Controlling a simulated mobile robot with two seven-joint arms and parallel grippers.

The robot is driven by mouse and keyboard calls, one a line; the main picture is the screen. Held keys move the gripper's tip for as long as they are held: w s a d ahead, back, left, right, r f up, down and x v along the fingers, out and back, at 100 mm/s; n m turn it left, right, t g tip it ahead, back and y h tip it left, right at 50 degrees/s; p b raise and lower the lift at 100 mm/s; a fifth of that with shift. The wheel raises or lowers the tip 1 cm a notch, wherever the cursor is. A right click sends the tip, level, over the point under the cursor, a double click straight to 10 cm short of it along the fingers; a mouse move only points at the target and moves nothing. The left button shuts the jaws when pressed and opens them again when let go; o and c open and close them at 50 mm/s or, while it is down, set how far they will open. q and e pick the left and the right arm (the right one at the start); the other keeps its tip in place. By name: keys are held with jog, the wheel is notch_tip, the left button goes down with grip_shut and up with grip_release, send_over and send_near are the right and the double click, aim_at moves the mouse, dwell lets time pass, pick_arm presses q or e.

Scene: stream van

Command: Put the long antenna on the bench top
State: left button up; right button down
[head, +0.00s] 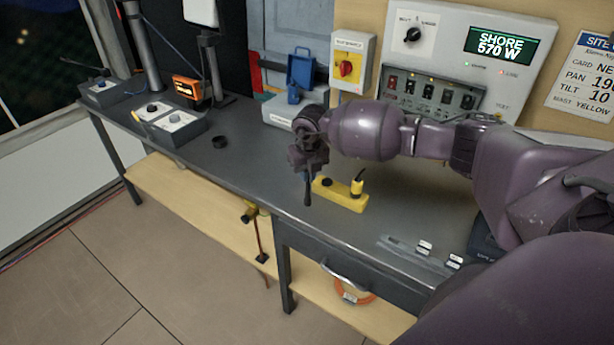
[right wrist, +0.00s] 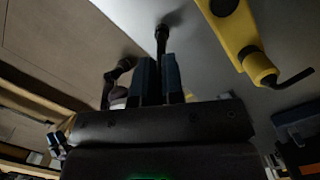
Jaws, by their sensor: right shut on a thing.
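My right gripper (head: 307,168) is over the bench top (head: 258,178), near its front edge. It is shut on a thin dark rod with a thicker dark end, which looks like the long antenna (head: 308,190) and points downward. In the right wrist view the antenna (right wrist: 162,38) sticks out between the two fingers (right wrist: 160,80). Its far end is close to the grey bench top; I cannot tell whether it touches. The upper part is hidden by the gripper. My left gripper is not in view.
A yellow block (head: 345,200) with a black knob and an upright yellow piece stands just right of the gripper. A black ring (head: 220,142) and grey control boxes (head: 175,125) are farther left. Bare bench lies between. Small labelled pieces (head: 424,247) lie at right.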

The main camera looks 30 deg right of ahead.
jog(key=shift+f, duration=0.6)
jog(key=shift+f, duration=0.2)
jog(key=c, duration=1.2)
grip_release()
jog(key=shift+c, duration=0.2)
